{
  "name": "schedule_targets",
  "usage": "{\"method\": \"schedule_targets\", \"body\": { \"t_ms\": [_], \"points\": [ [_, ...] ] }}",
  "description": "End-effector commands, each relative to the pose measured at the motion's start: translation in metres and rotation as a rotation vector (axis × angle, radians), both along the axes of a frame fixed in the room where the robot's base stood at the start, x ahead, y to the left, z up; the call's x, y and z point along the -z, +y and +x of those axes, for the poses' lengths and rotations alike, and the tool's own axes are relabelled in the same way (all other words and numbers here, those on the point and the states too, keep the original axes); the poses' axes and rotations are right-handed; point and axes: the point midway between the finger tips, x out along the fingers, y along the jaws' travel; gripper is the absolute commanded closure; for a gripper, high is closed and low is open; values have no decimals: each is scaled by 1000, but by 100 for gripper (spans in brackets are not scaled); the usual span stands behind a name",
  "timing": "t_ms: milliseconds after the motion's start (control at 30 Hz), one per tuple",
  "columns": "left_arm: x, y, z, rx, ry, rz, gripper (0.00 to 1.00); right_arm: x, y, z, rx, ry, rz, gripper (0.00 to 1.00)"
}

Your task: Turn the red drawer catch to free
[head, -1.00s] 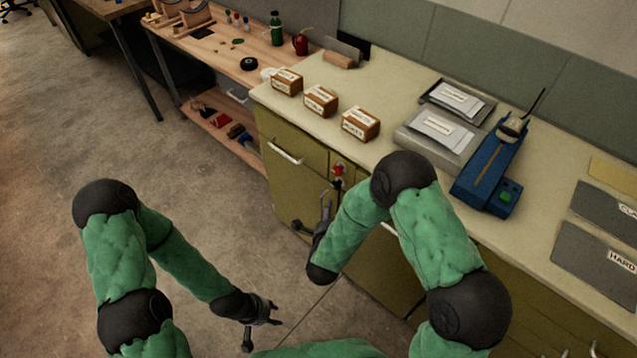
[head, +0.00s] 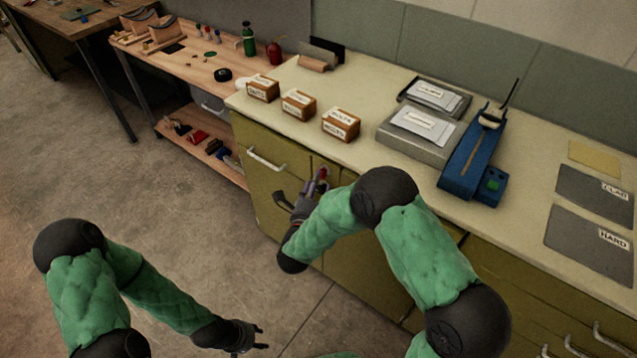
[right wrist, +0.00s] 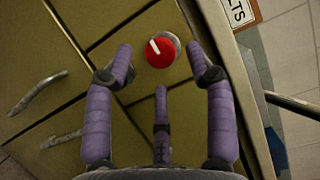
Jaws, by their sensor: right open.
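The red drawer catch (right wrist: 161,50) is a round red knob with a white line on its face, set in a pale ring on the olive cabinet front. In the right wrist view the line points to the upper left. My right gripper (right wrist: 163,62) is open, its purple fingers on either side of the catch, a third finger below it. I cannot tell whether they touch it. In the head view a bit of the red catch (head: 322,173) shows beside my right gripper (head: 313,187). My left gripper (head: 258,341) is open and empty, low over the floor.
The cabinet (head: 262,200) has bar handles, one a silver handle (head: 267,160) left of the catch. On the counter (head: 400,175) above stand several labelled boxes (head: 341,124), grey trays and a blue tool (head: 470,165). Floor on the left is clear.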

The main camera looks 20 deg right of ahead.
Motion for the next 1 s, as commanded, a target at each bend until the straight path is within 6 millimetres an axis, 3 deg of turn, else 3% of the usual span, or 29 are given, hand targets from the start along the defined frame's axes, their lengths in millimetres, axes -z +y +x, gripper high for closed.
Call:
{"method": "schedule_targets", "body": {
  "t_ms": [200,533,567,700,767,1000],
  "points": [
    [7,0,0,0,0,0,60,1,-10,18,1,0,0,44],
    [7,0,0,0,0,0,60,0,-11,21,-1,1,0,44],
    [7,0,0,0,0,0,60,0,-11,21,-1,1,0,47],
    [7,0,0,0,0,0,60,0,-11,21,-1,1,0,87],
    [7,0,0,0,0,0,60,0,-11,21,-1,1,0,100],
    [6,0,0,0,0,0,60,-1,-11,21,-1,8,-4,100]
  ]
}}
